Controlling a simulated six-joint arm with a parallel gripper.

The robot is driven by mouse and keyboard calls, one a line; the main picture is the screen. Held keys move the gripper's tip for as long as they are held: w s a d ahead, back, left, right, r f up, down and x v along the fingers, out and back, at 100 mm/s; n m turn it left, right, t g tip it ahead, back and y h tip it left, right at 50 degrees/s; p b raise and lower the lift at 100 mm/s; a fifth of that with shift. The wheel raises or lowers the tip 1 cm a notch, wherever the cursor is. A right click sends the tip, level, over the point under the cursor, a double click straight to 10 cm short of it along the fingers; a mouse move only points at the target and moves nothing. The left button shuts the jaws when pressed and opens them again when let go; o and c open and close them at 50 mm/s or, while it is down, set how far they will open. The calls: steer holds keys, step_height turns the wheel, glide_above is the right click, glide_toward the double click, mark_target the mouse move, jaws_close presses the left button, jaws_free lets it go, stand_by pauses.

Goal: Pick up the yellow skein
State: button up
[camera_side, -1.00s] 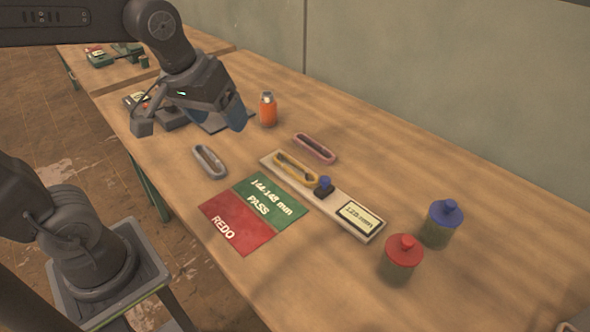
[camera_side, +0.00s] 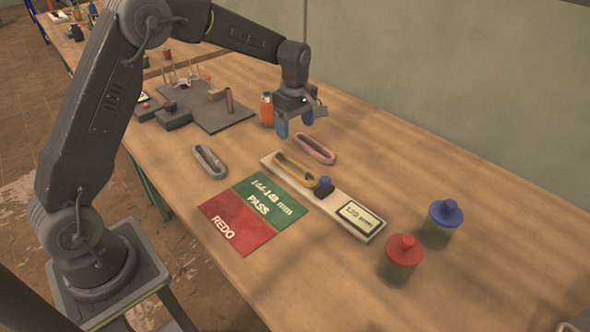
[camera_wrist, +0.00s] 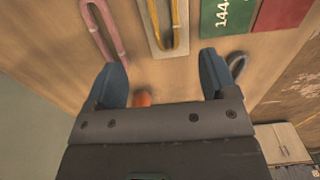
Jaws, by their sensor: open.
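The yellow skein (camera_side: 297,169) is an elongated loop lying on the pale measuring board, at the end away from the display. In the wrist view the yellow skein (camera_wrist: 175,25) shows at the top, just ahead of the gap between my fingers. My gripper (camera_side: 298,128) is open and empty, above the table near the far end of the board. Its two blue fingers stand apart in the wrist view (camera_wrist: 168,80). The skein lies below and in front of my gripper, not touching it.
A pink loop (camera_side: 315,149) lies beside the board, a grey loop (camera_side: 210,161) to the left. The board (camera_side: 335,212) carries a blue-knobbed slider (camera_side: 324,187) and a display (camera_side: 360,219). Green PASS (camera_side: 268,202) and red REDO (camera_side: 236,225) mats, an orange bottle (camera_side: 267,109), and red-lidded (camera_side: 402,259) and blue-lidded (camera_side: 440,223) jars stand around.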

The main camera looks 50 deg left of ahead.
glide_above(295, 164)
steer(key=f, duration=0.7)
steer(key=shift+s+d+f, duration=0.25)
steer(key=shift+s+d, duration=0.1)
steer(key=shift+s+d+f, duration=0.1)
steer(key=shift+f, duration=1.25)
steer(key=shift+s+d+f, duration=0.1)
steer(key=shift+f, duration=1.2)
steer(key=shift+c, duration=0.4)
steer(key=c, duration=1)
steer(key=shift+r, duration=0.15)
